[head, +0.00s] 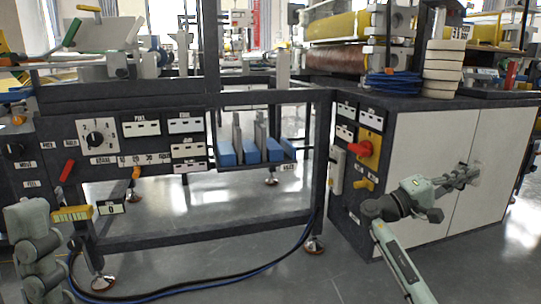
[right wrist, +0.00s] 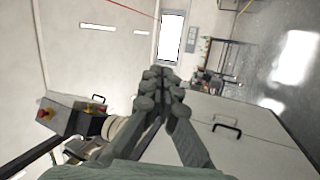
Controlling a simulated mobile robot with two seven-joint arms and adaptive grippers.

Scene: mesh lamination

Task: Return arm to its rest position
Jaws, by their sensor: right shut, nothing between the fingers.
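My right gripper (head: 470,172) is shut and empty. It reaches from the lower right toward the white cabinet doors (head: 425,150); I cannot tell whether its tips touch them. In the right wrist view the right gripper (right wrist: 160,78) shows its fingers together, with nothing between them. Part of my left arm shows at the lower left of the head view; its gripper is not in view.
A dark machine frame with a control panel (head: 60,130) stands at the left. A red and yellow switch (head: 365,149) sits on the cabinet's dark side. Blue blocks (head: 248,152) rest on a shelf. Dark and blue cables (head: 190,290) lie on the floor. Open floor lies in front.

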